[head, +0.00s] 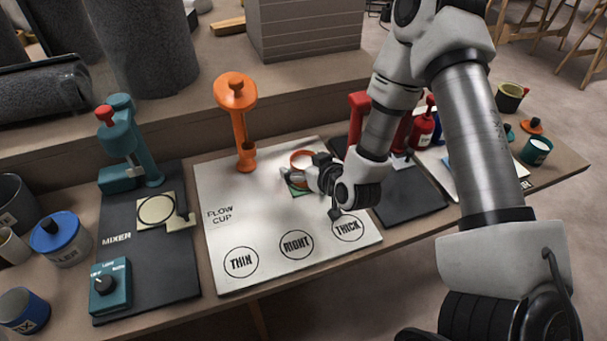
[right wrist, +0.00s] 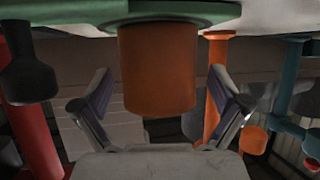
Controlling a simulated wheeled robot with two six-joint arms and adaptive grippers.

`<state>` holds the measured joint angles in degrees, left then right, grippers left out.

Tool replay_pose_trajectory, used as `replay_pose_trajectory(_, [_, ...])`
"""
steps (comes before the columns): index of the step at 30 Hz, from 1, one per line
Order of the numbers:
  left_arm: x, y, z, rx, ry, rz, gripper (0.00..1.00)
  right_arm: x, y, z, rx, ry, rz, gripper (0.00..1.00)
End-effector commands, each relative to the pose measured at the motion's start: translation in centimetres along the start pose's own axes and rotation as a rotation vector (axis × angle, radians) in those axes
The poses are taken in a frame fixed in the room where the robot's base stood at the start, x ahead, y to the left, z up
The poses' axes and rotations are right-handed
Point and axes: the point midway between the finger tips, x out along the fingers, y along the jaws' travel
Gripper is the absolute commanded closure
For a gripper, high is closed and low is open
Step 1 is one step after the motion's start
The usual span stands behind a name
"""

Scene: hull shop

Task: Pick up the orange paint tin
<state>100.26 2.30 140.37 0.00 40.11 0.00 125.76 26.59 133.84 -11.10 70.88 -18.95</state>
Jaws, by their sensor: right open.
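In the right wrist view, which looks upside down, the orange tin (right wrist: 158,70) is centred between the fingertips of the open right gripper (right wrist: 160,103). A gap shows on each side of the tin, so neither finger appears to touch it. My left gripper is not in view.
A teal mixer (head: 130,150) stands at left; a red stand (head: 358,112) is close behind my right arm. Several tins and pots stand at both table ends. The board's front is clear.

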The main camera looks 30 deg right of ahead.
Motion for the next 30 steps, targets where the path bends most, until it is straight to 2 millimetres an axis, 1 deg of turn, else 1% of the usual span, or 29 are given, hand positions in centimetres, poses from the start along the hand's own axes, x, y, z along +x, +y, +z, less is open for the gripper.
replay_pose_trajectory(5, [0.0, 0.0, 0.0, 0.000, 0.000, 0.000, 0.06, 0.1, 0.0, 0.0, 0.001, -0.001, 0.000, 0.01])
replay_pose_trajectory(6, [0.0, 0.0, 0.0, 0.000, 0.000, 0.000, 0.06, 0.1, 0.0, 0.0, 0.001, -0.001, 0.000, 0.08])
replay_pose_trajectory(8, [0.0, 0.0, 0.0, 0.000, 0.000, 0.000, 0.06, 0.1, 0.0, 0.0, 0.001, -0.001, 0.000, 0.30])
replay_pose_trajectory(9, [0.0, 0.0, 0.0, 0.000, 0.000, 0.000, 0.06, 0.1, 0.0, 0.0, 0.001, -0.001, 0.000, 0.44])
replay_pose_trajectory(11, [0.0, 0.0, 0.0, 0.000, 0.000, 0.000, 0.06, 0.1, 0.0, 0.0, 0.001, -0.001, 0.000, 0.65])
replay_pose_trajectory(12, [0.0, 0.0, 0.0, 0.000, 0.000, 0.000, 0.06, 0.1, 0.0, 0.0, 0.001, -0.001, 0.000, 0.78])
replay_pose_trajectory(23, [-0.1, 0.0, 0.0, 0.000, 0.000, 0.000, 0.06, 0.0, 0.0, -0.2, 0.001, 0.000, 0.000, 0.78])
replay_pose_trajectory(28, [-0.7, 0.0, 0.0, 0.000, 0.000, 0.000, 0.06, -0.6, 0.0, -1.4, 0.002, 0.000, 0.000, 0.78])
replay_pose_trajectory(30, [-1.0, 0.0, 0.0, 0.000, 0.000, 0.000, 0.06, -1.0, 0.0, -2.2, 0.002, 0.002, 0.001, 0.78])
